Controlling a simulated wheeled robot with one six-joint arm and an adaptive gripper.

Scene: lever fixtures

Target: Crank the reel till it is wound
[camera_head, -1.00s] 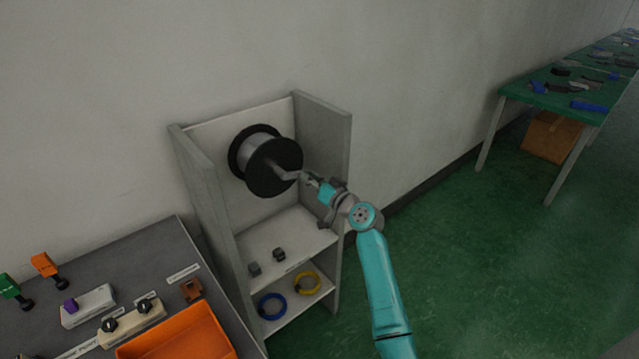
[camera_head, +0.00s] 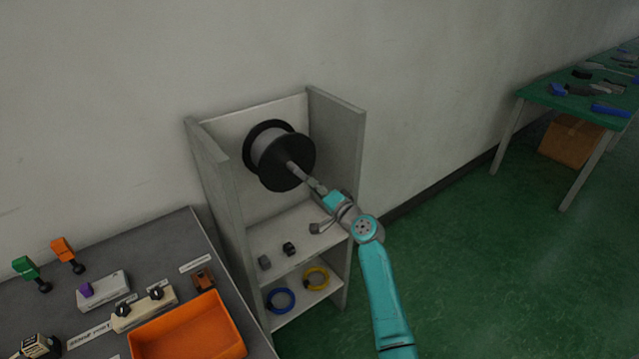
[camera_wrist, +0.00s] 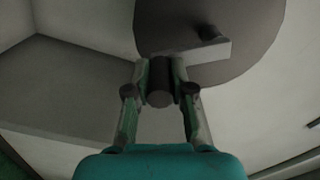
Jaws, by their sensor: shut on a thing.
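The reel (camera_head: 269,150) is a light grey drum between black round flanges, mounted in the upper bay of a grey open cabinet (camera_head: 337,140). A grey crank arm (camera_wrist: 198,54) runs across the front flange, which also shows in the wrist view (camera_wrist: 245,45). My gripper (camera_head: 317,186) is at the crank's outer end, right of and below the hub. In the wrist view its two fingers (camera_wrist: 160,78) are closed around the dark cylindrical crank handle (camera_wrist: 159,90). The back of the reel is hidden.
Small blocks (camera_head: 289,248) sit on the shelf below the reel, with a blue ring (camera_head: 281,300) and yellow ring (camera_head: 316,279) lower down. A grey bench with an orange bin (camera_head: 190,330) stands at left. Green floor is clear at right, before a green table (camera_head: 580,100).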

